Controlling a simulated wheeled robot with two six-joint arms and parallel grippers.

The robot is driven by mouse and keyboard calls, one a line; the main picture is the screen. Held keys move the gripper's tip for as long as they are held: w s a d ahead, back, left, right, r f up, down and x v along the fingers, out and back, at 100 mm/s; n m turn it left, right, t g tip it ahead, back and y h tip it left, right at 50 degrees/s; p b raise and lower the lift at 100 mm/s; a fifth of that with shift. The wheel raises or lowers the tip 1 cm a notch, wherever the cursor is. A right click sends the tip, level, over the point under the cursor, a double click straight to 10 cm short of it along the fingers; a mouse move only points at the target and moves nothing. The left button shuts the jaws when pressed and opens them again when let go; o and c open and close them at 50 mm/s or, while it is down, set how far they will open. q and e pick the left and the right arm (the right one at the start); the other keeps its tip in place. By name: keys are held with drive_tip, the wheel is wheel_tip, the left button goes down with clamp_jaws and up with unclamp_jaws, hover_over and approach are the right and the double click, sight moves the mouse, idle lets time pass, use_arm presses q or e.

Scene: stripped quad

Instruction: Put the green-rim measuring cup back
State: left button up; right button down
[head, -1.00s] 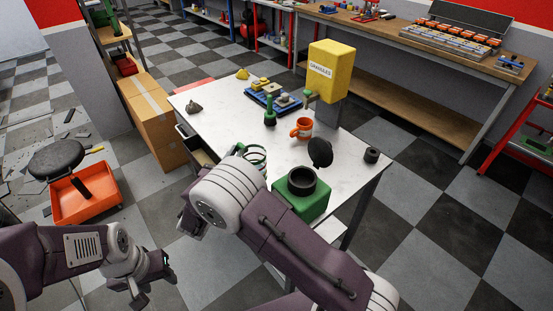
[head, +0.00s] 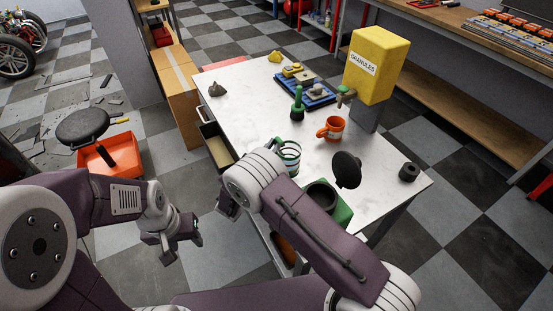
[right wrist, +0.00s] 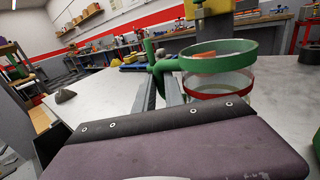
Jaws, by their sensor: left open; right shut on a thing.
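The green-rim measuring cup (head: 289,150) is at the left front side of the white table, partly behind my right arm. In the right wrist view its thick green rim (right wrist: 225,53) and clear body show, with a red band below the rim. My right gripper (right wrist: 160,88) is shut on the cup's green handle. Its fingers are mostly hidden behind my arm in the head view. I cannot tell whether the cup's base touches the table. My left gripper (head: 180,246) is open and empty, left of the table over the floor.
The white table (head: 245,100) carries an orange mug (head: 333,128), a yellow granules dispenser (head: 378,65), a green-handled brush (head: 297,106), a blue tray (head: 318,99), a green box (head: 342,212) and a black ring (head: 409,172). A drawer (head: 216,150) stands open at its left side. The table's left middle is clear.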

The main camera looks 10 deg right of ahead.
drive_tip(key=shift+f, duration=2.1)
drive_tip(key=c, duration=1.4)
unclamp_jaws()
drive_tip(key=shift+f, duration=0.15)
